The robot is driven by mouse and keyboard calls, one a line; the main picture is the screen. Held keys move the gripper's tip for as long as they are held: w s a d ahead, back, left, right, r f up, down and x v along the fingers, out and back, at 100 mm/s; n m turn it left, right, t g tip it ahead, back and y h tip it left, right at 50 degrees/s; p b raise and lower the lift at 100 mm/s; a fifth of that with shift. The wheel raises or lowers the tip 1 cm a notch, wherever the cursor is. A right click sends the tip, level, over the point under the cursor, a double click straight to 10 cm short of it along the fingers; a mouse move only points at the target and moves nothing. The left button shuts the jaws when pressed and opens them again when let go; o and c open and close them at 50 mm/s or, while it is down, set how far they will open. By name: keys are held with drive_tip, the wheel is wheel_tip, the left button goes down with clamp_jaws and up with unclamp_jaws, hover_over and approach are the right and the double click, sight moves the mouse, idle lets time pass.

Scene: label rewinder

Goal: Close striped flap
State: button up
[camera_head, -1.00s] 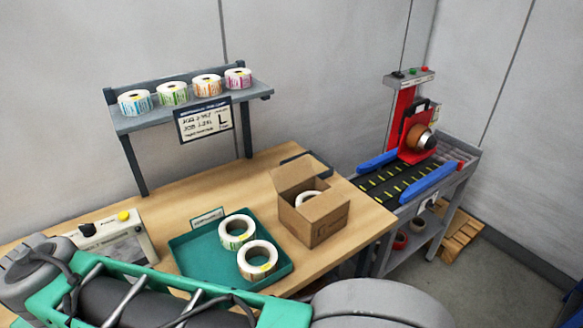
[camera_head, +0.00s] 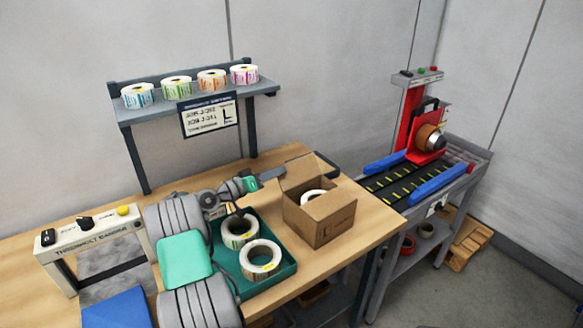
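An open cardboard box (camera_head: 321,223) stands on the table with its flaps spread and a white label roll (camera_head: 313,197) inside. I cannot make out stripes on any of its flaps. The back-left flap (camera_head: 302,172) stands up. My gripper (camera_head: 275,172) is at the end of my arm, just left of this flap and behind the green tray. I cannot tell whether it touches the flap or whether its fingers are open.
A green tray (camera_head: 283,275) with two label rolls lies left of the box, partly behind my arm. A shelf (camera_head: 190,100) with several rolls stands at the back. A labelled control unit (camera_head: 92,235) is at left. A black conveyor (camera_head: 395,187) with yellow marks is at right.

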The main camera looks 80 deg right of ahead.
sight(292, 164)
drive_tip(key=p+x, duration=0.2)
drive_tip(key=x, duration=0.4)
drive_tip(key=shift+s+d, duration=0.3)
clamp_jaws()
idle(1.0)
